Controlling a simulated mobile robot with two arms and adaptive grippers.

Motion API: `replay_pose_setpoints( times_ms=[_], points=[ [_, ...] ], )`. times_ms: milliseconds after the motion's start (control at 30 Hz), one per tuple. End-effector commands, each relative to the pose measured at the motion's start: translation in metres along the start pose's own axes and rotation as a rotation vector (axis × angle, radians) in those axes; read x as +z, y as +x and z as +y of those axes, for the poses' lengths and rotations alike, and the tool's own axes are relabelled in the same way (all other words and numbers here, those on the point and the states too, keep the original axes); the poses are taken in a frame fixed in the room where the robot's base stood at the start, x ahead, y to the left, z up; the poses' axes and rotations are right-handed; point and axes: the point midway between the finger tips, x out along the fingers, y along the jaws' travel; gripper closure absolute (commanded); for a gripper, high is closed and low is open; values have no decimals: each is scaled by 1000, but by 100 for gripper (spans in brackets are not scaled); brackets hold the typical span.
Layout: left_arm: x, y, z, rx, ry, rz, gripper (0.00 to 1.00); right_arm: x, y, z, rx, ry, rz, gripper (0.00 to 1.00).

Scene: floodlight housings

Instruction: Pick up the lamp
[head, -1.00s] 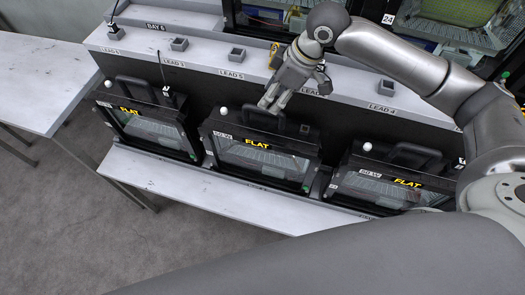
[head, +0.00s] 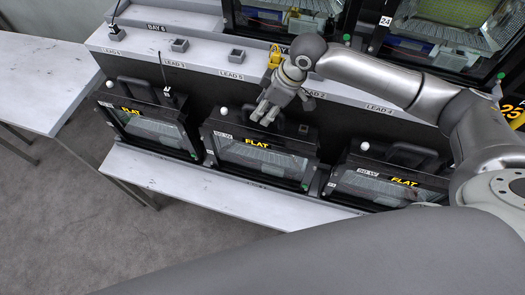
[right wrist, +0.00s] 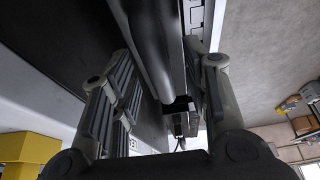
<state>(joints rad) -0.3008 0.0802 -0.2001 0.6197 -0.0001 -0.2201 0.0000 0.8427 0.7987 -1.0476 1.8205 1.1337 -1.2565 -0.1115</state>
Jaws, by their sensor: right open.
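Three black floodlight lamps with yellow "FLAT" lettering, glass fronts and top handles stand in a row on the lower shelf: a left lamp (head: 150,127), a middle lamp (head: 262,158) and a right lamp (head: 385,182). My right gripper (head: 264,114) is open at the top handle of the middle lamp, its fingers pointing down. In the right wrist view, the dark handle bar (right wrist: 150,50) runs between the two spread fingers of my right gripper (right wrist: 165,105). The fingers partly hide the handle in the head view. My left gripper is not in view.
A ledge (head: 205,62) with LEAD labels and small grey sockets runs behind the lamps. A yellow connector (head: 275,57) is on it near my right wrist. Larger lit housings (head: 450,25) stand at the back. A bare white table (head: 40,75) is at the left.

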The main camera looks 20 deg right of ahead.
Motion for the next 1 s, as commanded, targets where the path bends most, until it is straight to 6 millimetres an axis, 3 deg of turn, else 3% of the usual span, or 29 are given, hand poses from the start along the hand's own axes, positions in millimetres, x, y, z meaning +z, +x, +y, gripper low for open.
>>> replay_pose_setpoints(
  times_ms=[733, 1000],
  points=[
    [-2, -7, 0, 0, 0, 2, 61, 2, 4, 0, 0, 0, 0, 57],
    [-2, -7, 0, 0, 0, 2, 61, 2, 4, 0, 0, 0, 0, 92]
  ],
)
